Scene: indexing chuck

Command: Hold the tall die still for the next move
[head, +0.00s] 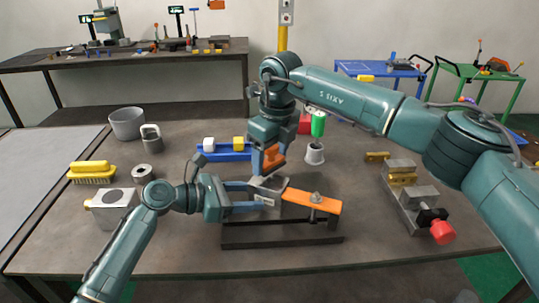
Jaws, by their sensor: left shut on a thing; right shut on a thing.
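An upright orange block (273,155), apparently the tall die, is between the fingers of my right gripper (268,170), which points down near the table's middle. Its lower end is close above a grey metal block (268,184); I cannot tell whether they touch. My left gripper (262,194) reaches in from the left and is shut on this grey block, at the left end of a flat orange bar (311,201). The fingers partly hide both blocks.
A blue tray (213,157) holding a white and a yellow cube is behind left. A grey cup (315,154) with a green cylinder above it is behind right. A metal vise (412,205) with a red knob stands right. A yellow brush (91,172) lies left.

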